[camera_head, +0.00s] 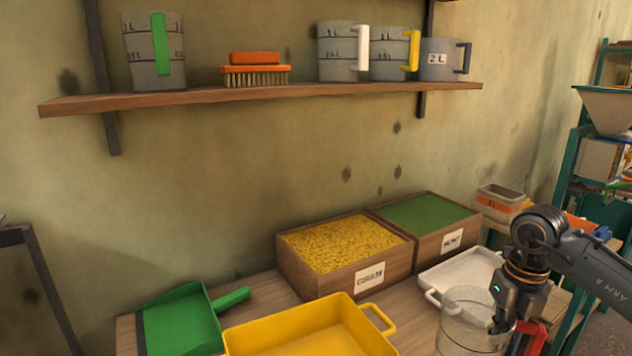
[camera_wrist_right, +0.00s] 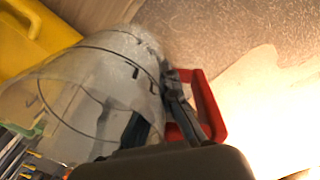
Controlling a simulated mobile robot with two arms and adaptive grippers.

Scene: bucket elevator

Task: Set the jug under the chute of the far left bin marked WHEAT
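A clear jug (camera_head: 468,318) with dark rings and a red handle (camera_head: 534,338) is at the lower right of the head view, over the wooden table. The jug also shows tilted in the right wrist view (camera_wrist_right: 95,95), with its red handle (camera_wrist_right: 207,105) beside it. My right gripper (camera_head: 500,322) points down at the jug's handle side. One dark finger lies by the handle and the other shows against the jug's wall; whether they grip is unclear. No bin or chute marked WHEAT is visible. My left gripper is out of view.
A wooden bin marked GRAM (camera_head: 345,255) and a green-filled bin (camera_head: 432,225) stand at the back. A white tray (camera_head: 455,272), yellow tray (camera_head: 310,330) and green dustpan (camera_head: 185,322) crowd the table. Measuring jugs and an orange brush (camera_head: 255,70) sit on a wall shelf (camera_head: 260,95).

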